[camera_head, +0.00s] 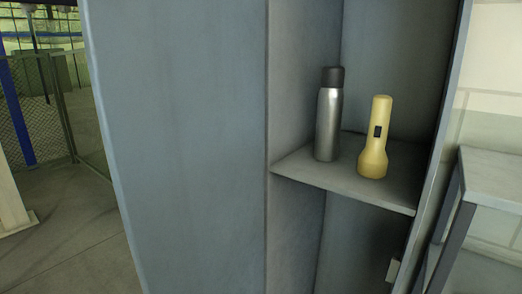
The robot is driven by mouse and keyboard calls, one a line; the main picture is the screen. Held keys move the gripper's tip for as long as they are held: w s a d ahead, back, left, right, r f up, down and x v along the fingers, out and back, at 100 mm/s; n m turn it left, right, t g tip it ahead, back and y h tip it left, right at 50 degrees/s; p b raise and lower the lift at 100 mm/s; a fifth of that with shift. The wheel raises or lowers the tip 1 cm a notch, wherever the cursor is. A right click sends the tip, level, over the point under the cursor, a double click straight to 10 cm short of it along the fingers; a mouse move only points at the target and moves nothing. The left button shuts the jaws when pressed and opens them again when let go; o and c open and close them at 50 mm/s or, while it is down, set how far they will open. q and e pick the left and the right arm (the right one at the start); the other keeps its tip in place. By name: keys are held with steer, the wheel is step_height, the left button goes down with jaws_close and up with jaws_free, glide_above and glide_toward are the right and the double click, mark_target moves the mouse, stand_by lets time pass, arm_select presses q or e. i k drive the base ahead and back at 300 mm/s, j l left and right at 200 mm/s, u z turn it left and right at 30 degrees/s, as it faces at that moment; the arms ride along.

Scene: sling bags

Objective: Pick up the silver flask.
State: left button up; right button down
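The silver flask (327,122) stands upright on a shelf (340,183) inside a grey-blue locker. It has a dark cap and a brushed metal body. A yellow flashlight (373,145) stands upright just to its right and slightly nearer the shelf's front edge, with a small gap between them. Neither of my grippers shows in the head view, and nothing touches the flask.
The open locker door (180,140) fills the left middle of the view. The locker's right wall (438,140) bounds the shelf. A grey metal table or rack (490,180) stands at the far right. Open floor (75,235) and a mesh fence (40,120) lie left.

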mark_target(331, 99)
steer(key=z, duration=0.55)
steer(key=j+z, duration=0.4)
steer(key=j, duration=0.15)
steer(key=j+z, duration=0.4)
steer(key=j, duration=0.2)
steer(key=k+j+z, duration=0.15)
steer(key=j+z, duration=0.2)
steer(key=j, duration=0.5)
steer(key=k+j, duration=0.15)
steer(key=j, duration=0.15)
steer(key=k, duration=0.3)
